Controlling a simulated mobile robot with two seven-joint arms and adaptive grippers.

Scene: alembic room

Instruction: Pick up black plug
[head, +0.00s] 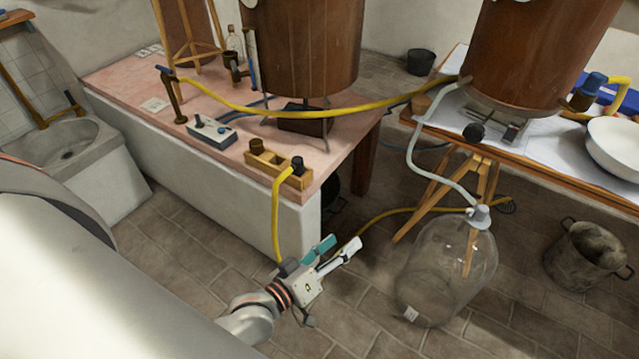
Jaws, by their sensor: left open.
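A small black plug-like piece (297,163) stands upright at the right end of a small wooden box (278,170), at the front corner of the pink-topped bench. The top of a yellow hose (276,215) is close beside it; I cannot tell whether they are joined. Another dark round piece (473,132) is under the right copper vessel; I cannot tell exactly what it is. My left gripper (340,247) is open and empty, below and to the right of the wooden box, apart from it. My right gripper is not in view.
The pink bench (215,90) also holds a grey switch box (212,132) and a copper vessel (300,50). A large glass bottle (450,270) stands on the floor right of my gripper. A metal pot (588,255) is farther right.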

